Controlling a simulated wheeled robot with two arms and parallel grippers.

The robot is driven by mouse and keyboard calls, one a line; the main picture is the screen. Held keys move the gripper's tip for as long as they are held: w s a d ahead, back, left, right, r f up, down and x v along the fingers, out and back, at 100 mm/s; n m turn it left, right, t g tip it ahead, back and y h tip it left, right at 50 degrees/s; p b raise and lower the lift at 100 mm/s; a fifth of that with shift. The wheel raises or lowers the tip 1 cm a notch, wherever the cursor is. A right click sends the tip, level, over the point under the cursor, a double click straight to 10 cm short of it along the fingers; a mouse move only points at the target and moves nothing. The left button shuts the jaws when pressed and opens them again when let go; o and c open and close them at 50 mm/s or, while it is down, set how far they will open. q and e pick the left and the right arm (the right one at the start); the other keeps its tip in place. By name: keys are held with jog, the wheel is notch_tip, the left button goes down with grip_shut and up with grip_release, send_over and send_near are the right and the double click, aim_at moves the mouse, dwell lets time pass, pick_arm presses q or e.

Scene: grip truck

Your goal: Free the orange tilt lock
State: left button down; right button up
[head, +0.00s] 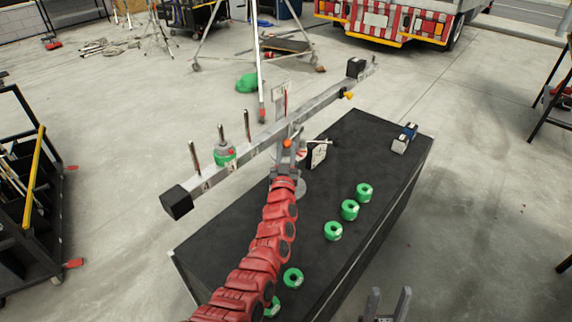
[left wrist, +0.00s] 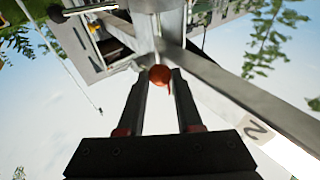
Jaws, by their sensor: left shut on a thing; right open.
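The orange tilt lock (head: 287,144) is a small round knob at the middle of a long metal beam (head: 262,139), above the black table. My left gripper (head: 288,156) reaches up to it; in the left wrist view its two fingers (left wrist: 160,82) are closed on the orange knob (left wrist: 159,75), one on each side. The beam runs slanting from lower left to upper right, with a black block (head: 176,202) at its near end. My right gripper (head: 388,305) is open and empty at the bottom edge of the head view.
Several green ring weights (head: 349,209) lie on the black table (head: 215,255). One green weight (head: 224,155) sits on a beam peg. A yellow knob (head: 347,95) is near the beam's far end.

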pick_arm(q)
jog(key=f+n+t+b, duration=0.1)
jog(key=b, duration=0.3)
jog(key=f+n+t+y+b, duration=0.1)
jog(key=b, duration=0.3)
jog(key=w+n+t+y+b, duration=0.1)
jog(key=b, duration=0.3)
jog(key=shift+d+f+n, duration=0.3)
jog(key=shift+d+f, duration=0.1)
